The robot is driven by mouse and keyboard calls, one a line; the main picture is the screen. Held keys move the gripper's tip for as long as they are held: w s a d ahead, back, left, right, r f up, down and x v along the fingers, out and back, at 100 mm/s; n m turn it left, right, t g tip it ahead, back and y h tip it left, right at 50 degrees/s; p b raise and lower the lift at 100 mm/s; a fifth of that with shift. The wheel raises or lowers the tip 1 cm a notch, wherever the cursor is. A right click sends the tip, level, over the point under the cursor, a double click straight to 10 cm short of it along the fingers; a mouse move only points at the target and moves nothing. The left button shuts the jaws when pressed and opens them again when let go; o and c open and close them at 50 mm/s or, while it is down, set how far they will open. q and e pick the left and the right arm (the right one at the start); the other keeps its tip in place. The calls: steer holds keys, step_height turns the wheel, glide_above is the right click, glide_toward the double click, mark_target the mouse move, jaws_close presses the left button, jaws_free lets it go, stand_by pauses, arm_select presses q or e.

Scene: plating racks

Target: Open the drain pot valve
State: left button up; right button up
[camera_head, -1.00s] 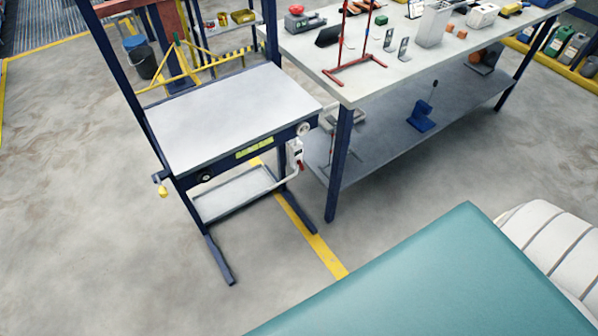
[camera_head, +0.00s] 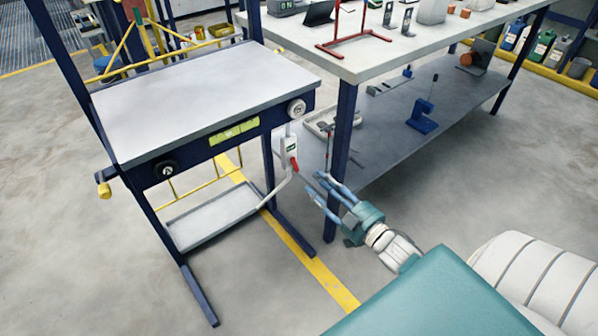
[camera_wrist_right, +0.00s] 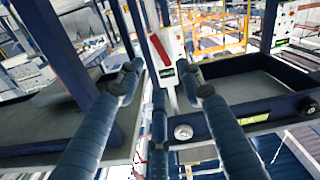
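The drain pot (camera_head: 289,149) is a small white box with a green label at the right front leg of the blue-framed bench. Its valve has a red lever (camera_head: 294,165) that hangs low and tilted. In the right wrist view the white pot (camera_wrist_right: 168,50) and red lever (camera_wrist_right: 160,48) show just beyond the fingertips. My right gripper (camera_head: 319,184) is open and empty, to the lower right of the lever and apart from it. Its spread blue fingers also show in the right wrist view (camera_wrist_right: 160,80). My left gripper is not in view.
The bench top (camera_head: 200,95) is bare, with a low tray (camera_head: 215,217) beneath and a pale pipe (camera_head: 277,193) from the pot. A larger table's blue leg (camera_head: 341,150) stands right beside my right gripper. Its lower shelf (camera_head: 400,145) is behind. Floor in front is clear.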

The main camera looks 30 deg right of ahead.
mark_target(297, 165)
steer(key=w, duration=0.3)
steer(key=w+b, duration=0.1)
steer(key=w, duration=0.5)
steer(key=shift+w+a, duration=0.3)
steer(key=shift+a, duration=0.05)
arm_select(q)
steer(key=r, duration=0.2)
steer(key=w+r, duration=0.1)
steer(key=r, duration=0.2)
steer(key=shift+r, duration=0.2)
arm_select(e)
jaws_close()
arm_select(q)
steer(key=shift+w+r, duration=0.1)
